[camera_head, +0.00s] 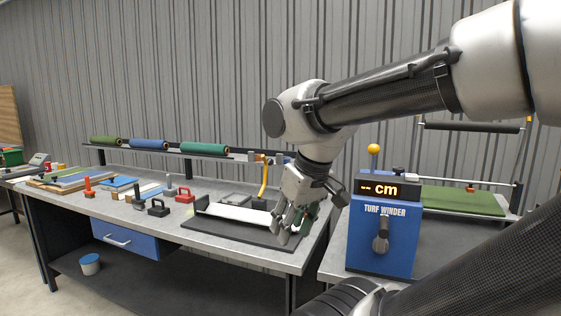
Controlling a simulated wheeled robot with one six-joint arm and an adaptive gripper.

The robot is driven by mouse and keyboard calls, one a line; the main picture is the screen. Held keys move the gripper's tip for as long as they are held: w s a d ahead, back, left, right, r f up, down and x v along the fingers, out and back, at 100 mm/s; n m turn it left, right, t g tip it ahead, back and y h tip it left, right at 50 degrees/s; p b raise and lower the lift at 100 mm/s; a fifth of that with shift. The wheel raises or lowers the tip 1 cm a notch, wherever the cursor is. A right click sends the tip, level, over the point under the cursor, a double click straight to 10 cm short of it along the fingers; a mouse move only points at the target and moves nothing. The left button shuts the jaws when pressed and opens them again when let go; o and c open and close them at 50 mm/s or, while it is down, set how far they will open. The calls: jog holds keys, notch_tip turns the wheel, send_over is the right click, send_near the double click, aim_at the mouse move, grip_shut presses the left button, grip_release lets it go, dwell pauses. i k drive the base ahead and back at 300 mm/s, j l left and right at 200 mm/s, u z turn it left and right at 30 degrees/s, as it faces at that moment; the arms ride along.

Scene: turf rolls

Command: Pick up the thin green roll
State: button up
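Three rolls lie on the raised rack along the back of the long bench: an olive green roll (105,141) at the left, a blue roll (149,144), and a teal green roll (204,148) to the right. I cannot tell which of the two green ones is the thin one. A small green and red patch (312,211) shows behind the gripper, mostly hidden.
A black tray (205,228) with a white plate and a yellow curved handle (263,182) lies under the gripper. Red and black hand tools (158,208) crowd the bench's middle. A blue turf winder (380,235) stands right, before a green turf sheet (455,200).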

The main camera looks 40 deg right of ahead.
aim_at(111, 141)
jog(key=i+j+u, duration=0.3)
jog(key=i+u, duration=0.15)
jog(key=i, duration=0.15)
jog(key=i+j+u, duration=0.1)
jog(key=i+u, duration=0.4)
jog(key=i, duration=1.4)
jog(key=i+j, duration=0.1)
jog(key=i, duration=1.7)
jog(key=i+z, duration=0.4)
jog(key=i+j+z, duration=0.2)
jog(key=i+z, duration=0.2)
jog(key=i+j+z, duration=0.35)
jog(key=i+l, duration=0.05)
jog(key=l, duration=0.05)
